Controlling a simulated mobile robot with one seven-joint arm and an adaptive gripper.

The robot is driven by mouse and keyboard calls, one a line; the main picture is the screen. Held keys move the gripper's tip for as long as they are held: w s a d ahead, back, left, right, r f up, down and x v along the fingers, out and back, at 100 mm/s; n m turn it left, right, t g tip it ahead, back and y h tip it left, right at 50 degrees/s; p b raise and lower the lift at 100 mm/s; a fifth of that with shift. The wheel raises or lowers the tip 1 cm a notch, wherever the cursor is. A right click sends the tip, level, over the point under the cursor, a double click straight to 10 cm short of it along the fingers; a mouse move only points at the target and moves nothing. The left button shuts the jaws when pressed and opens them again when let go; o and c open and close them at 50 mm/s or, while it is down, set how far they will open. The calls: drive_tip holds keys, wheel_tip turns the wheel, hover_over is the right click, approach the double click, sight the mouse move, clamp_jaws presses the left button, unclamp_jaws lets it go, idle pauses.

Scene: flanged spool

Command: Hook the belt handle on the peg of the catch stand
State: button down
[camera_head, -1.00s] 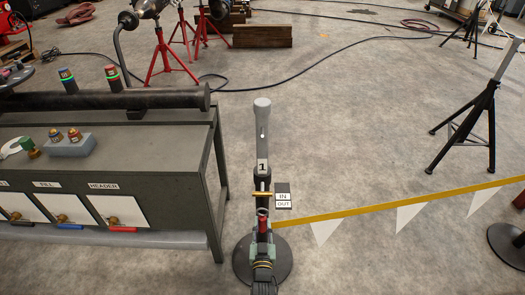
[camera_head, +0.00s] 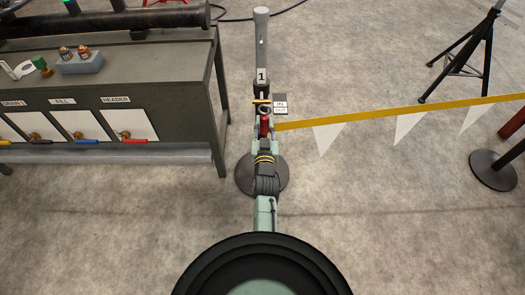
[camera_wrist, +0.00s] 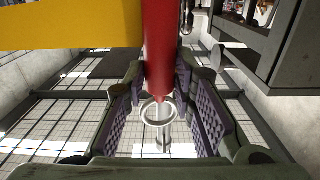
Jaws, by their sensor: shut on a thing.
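The red belt handle (camera_head: 264,126) is between the fingers of my gripper (camera_head: 264,132), at the end of the yellow belt (camera_head: 400,112). The wrist view shows the red handle (camera_wrist: 158,50) upright between the two padded fingers of my gripper (camera_wrist: 165,115), which are shut on it. A pale metal ring (camera_wrist: 158,112) shows at its far end. The catch stand (camera_head: 262,40) is a grey post with a "1" plate and a round base (camera_head: 243,176), partly behind my arm. A yellow-orange bar (camera_head: 262,102) crosses the post just above the handle. I cannot clearly make out the peg or any contact with it.
An IN/OUT sign (camera_head: 280,104) is just right of the post. A grey bench (camera_head: 180,75) with valves is close on the left. White pennants (camera_head: 328,136) hang from the belt. A black tripod (camera_head: 465,55) and another round base (camera_head: 493,170) are on the right.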

drive_tip(key=shift+n+y, duration=0.3)
drive_tip(key=r, duration=0.3)
drive_tip(key=w+r, duration=0.1)
drive_tip(key=r, duration=0.4)
drive_tip(key=shift+w+d+r, duration=0.2)
drive_tip(key=shift+w+r, duration=0.15)
drive_tip(key=shift+r, duration=0.05)
wheel_tip(320, 180, up, 11)
drive_tip(key=s+a+n+y, duration=0.1)
drive_tip(key=s+y, duration=0.1)
drive_tip(key=shift+r, duration=0.2)
